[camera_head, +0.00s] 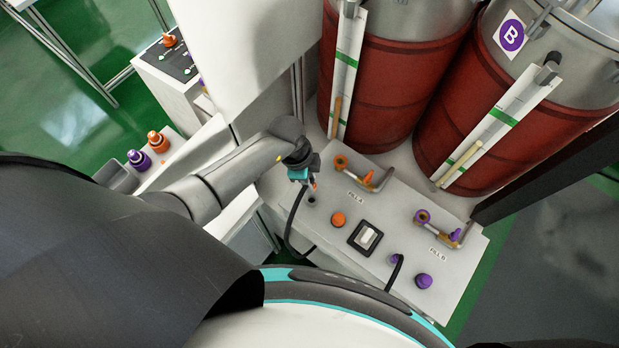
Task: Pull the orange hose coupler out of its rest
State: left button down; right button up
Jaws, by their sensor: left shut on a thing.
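My left gripper (309,182) is at the left part of the white panel, its fingers pointing down. It is shut on the orange hose coupler (314,184), of which only a small orange bit shows at the fingertips. A black hose (289,228) hangs from there in a loop down to the panel's front edge. A dark round rest hole (311,200) shows just below the fingertips. The coupler appears above it, but the gap is too small to judge. My right gripper is not in view.
The white panel (345,270) bears an orange knob (338,219), a switch (366,237), a purple knob (424,281), a purple coupler (395,259) with its hose, and orange and purple valve handles. Red drums (390,90) stand behind. Orange and purple bottles (158,141) stand at left.

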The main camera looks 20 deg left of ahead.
pick_arm(q)
jog(key=shift+r, duration=2.4)
jog(key=shift+a, duration=0.1)
